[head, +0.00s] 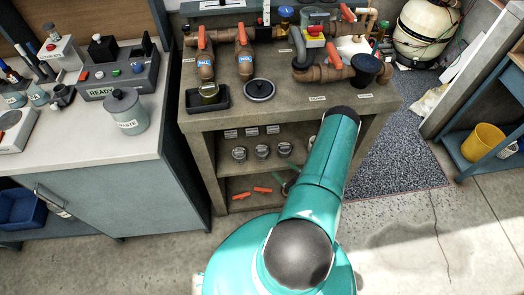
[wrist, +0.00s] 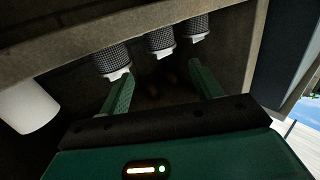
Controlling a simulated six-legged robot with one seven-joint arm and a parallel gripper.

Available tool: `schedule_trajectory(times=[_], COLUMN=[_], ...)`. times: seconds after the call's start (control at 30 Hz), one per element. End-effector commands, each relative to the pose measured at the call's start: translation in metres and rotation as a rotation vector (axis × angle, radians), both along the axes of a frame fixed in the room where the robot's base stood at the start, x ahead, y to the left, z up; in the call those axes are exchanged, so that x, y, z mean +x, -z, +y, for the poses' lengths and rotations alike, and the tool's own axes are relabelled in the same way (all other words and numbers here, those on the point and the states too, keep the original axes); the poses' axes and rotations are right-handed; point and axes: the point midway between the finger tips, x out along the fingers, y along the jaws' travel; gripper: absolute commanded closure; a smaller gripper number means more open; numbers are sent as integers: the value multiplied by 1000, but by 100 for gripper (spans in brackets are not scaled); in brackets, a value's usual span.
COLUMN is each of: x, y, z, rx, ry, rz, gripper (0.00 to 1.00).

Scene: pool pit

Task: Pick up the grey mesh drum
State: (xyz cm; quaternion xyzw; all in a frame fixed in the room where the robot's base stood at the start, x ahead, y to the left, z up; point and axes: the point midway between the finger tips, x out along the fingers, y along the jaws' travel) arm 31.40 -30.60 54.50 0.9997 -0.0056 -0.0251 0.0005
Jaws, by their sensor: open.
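Three similar grey mesh drums with pale top pieces stand in a row on the middle shelf of the bench: left (head: 239,153), middle (head: 262,151) and right (head: 285,148). I cannot tell which one the task means. In the wrist view, three dark mesh drums appear inverted along the upper edge, one at left (wrist: 111,58), one in the middle (wrist: 160,40) and one at right (wrist: 192,29). My gripper (wrist: 161,70) is open and empty, its green fingers pointing toward them. The middle one lies beyond the gap, apart from the fingers.
The bench (head: 330,108) carries pipes and valves above the shelves. Red-orange handles (head: 252,193) lie on the bottom shelf. A counter (head: 60,130) stands at left with a grey waste canister (head: 125,110). A white rounded object (wrist: 30,105) is at left in the wrist view.

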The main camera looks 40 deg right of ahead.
Motion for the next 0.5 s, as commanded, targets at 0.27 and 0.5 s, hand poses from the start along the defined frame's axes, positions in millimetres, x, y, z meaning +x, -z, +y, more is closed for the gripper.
schedule_trajectory(times=[0.27, 0.5], x=[51, 69], y=[3, 3], z=[1, 0], rx=[-2, 0], ry=[-1, -1], rz=[0, 1], gripper=[36, 36])
